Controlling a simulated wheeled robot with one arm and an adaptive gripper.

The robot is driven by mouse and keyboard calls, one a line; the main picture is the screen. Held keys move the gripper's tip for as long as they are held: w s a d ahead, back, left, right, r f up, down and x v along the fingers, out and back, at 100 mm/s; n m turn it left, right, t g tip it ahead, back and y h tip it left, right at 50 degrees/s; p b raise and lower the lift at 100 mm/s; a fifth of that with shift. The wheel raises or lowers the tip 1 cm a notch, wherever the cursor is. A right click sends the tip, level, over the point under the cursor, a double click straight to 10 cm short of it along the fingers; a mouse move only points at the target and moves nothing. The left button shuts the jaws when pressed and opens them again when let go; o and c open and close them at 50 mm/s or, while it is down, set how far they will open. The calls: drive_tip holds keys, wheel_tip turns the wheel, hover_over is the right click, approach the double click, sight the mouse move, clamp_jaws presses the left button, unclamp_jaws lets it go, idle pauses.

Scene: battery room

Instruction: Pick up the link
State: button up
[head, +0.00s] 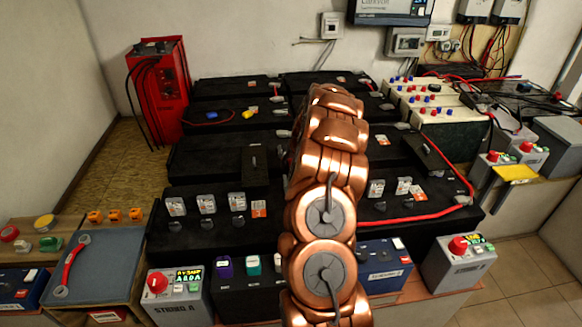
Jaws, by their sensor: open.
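I cannot tell for certain which thing is the link. A red strip with metal ends (70,265) lies on a blue-grey mat (112,262) at the left front; it could be the link or a spanner. Small grey metal pieces also sit on the black batteries (205,158), too small to tell apart. My copper-coloured arm rises through the middle of the view and hides part of the batteries. My gripper's fingers do not show, and I see nothing held.
A red unit with black cables (160,85) stands at the back left. Red cable (425,215) runs over the right batteries. Grey boxes with red knobs (178,300) (458,262) stand along the front. Pale batteries (425,98) are at the back right. Open floor (510,285) shows at the lower right.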

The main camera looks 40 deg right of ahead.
drive_tip(key=shift+c, duration=0.4)
clamp_jaws()
